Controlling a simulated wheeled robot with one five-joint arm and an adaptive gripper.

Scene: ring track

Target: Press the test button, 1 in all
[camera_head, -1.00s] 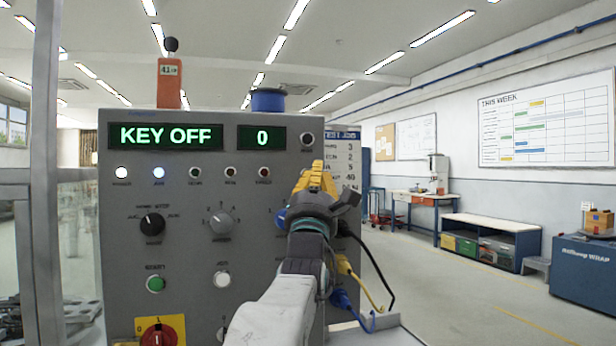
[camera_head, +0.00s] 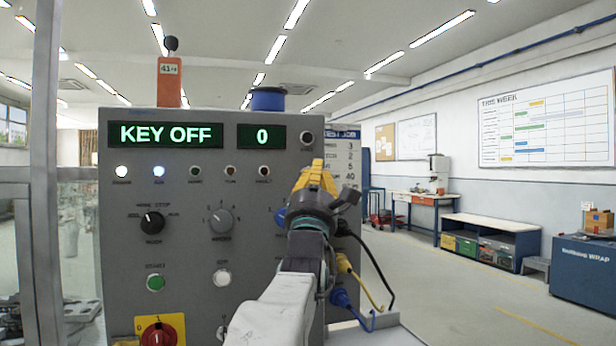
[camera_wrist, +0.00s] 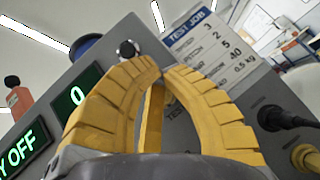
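The grey control panel (camera_head: 200,245) stands in front of me. Its displays read KEY OFF (camera_head: 165,135) and 0 (camera_head: 262,137). My gripper (camera_head: 317,165) is in front of the panel's right side; its yellow fingers (camera_wrist: 163,70) curve together at the tips with nothing between them. A blue control (camera_head: 280,216) is partly hidden behind my gripper. A black round control (camera_head: 307,138) sits at the upper right, also in the wrist view (camera_wrist: 127,48).
The panel has a black selector (camera_head: 152,223), a grey selector (camera_head: 221,221), a green button (camera_head: 155,283), a white button (camera_head: 221,278) and a red rotary switch (camera_head: 158,335). Plugged cables (camera_head: 365,280) hang at the right. A clear-walled guard post (camera_head: 45,180) is at the left.

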